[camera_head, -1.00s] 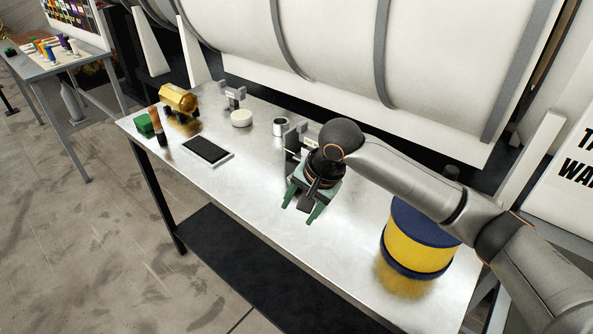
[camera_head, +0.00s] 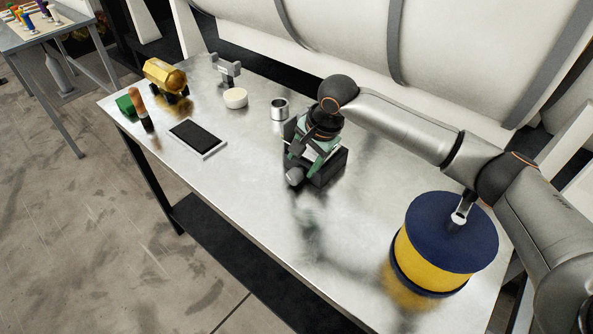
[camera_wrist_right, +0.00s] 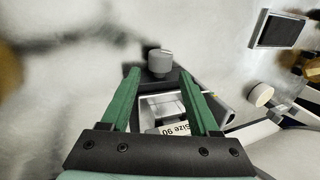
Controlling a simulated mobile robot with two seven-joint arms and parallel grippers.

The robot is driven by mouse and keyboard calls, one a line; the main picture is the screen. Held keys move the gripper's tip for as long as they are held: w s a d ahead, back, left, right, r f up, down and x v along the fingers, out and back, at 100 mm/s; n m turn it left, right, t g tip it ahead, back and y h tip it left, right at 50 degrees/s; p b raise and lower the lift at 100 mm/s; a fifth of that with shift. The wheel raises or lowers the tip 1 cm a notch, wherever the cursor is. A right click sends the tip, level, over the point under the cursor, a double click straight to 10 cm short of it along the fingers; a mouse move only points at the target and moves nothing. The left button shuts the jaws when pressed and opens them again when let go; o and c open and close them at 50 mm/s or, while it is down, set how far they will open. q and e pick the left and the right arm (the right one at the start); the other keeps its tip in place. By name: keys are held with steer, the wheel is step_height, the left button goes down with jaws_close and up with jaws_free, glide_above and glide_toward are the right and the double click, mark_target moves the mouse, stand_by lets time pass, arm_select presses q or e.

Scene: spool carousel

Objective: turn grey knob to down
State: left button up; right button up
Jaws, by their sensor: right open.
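The grey knob (camera_head: 295,176) sticks out from the front of a dark box-like fixture (camera_head: 328,170) on the metal table. In the right wrist view the knob (camera_wrist_right: 160,64) is just beyond and between the green fingertips, on the dark block. My right gripper (camera_head: 304,165) is over the fixture, its fingers spread and pointing toward the knob; it also shows in the wrist view (camera_wrist_right: 160,76). Nothing is held, and I see no clear contact with the knob. The knob's pointing direction is too small to tell. My left gripper is not visible.
A blue-and-yellow spool (camera_head: 450,240) stands right of the fixture. The table's front middle is clear.

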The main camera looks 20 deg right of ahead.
mark_target(297, 172)
steer(key=x, duration=0.6)
steer(key=shift+w+f, duration=0.1)
steer(key=shift+c, duration=0.3)
jaws_close()
